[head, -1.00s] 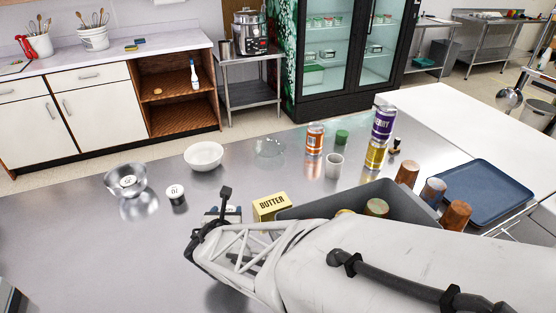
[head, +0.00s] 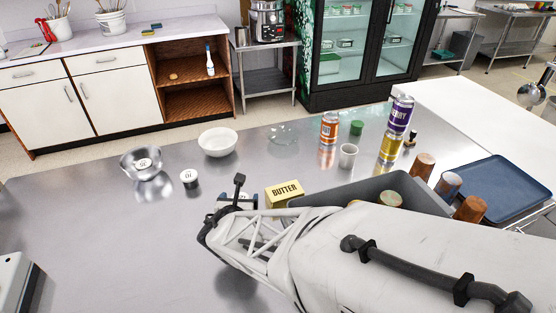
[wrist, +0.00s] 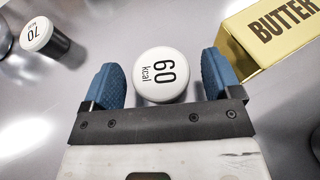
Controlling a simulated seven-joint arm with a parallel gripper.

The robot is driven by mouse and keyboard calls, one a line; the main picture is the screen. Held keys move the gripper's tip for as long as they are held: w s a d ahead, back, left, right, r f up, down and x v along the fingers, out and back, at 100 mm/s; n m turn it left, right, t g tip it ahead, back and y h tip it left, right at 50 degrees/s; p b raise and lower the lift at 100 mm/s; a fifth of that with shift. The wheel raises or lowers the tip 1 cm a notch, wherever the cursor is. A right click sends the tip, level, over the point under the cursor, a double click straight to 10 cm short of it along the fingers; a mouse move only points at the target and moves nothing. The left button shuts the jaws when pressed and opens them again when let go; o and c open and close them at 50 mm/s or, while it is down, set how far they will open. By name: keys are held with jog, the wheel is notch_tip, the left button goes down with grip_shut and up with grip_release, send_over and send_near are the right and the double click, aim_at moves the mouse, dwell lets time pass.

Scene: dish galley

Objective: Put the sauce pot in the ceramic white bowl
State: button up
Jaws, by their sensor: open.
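A sauce pot with a white lid marked "60 kcal" (wrist: 160,75) sits between my gripper's blue fingers in the wrist view. My gripper (wrist: 160,84) is open, one finger on each side of the pot; I cannot tell whether they touch it. In the head view my own arm mostly hides this pot. A second pot, dark with a white lid marked "70" (wrist: 37,34), stands to the left; it also shows in the head view (head: 190,179). The ceramic white bowl (head: 217,143) stands empty farther back on the steel table.
A yellow butter box (head: 285,193) stands close to the right of my gripper, beside a grey bin (head: 412,183).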

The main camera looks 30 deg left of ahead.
jog(key=shift+r, duration=0.15)
jog(key=v, duration=1.2)
jog(key=shift+a, duration=0.1)
jog(key=shift+o, duration=0.4)
jog(key=shift+w+r, duration=0.1)
jog(key=shift+w, duration=0.05)
